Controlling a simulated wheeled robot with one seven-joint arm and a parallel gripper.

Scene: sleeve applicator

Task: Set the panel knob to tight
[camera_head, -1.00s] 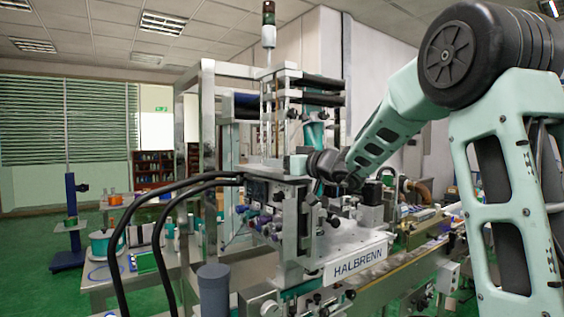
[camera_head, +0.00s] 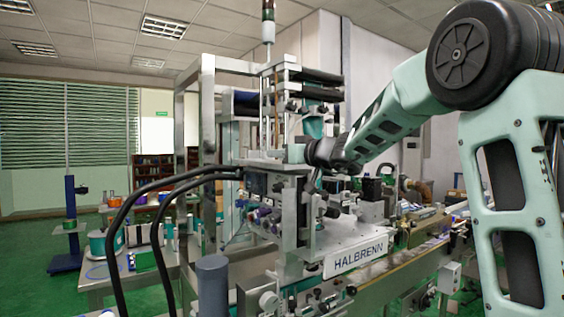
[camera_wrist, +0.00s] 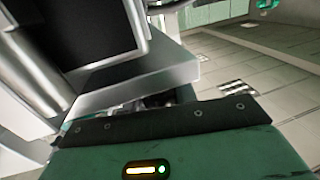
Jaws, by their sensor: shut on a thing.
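The sleeve applicator's control panel (camera_head: 257,187) faces left on the upper front of the machine, seen at a steep slant in the head view. Small purple and dark knobs (camera_head: 264,217) stick out below it. My gripper (camera_head: 295,154) is at the end of the arm, by the top edge of the panel housing. Its fingertips are hidden in both views. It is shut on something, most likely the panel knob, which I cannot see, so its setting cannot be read. The wrist view shows my gripper's green housing with a lit indicator, close to grey machine parts.
Two thick black hoses (camera_head: 160,190) arch left from the panel housing. A metal frame (camera_head: 207,150) rises behind it, and a signal tower (camera_head: 268,25) stands on top. A grey cylinder (camera_head: 212,287) stands in front. A conveyor (camera_head: 400,262) runs along the right.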

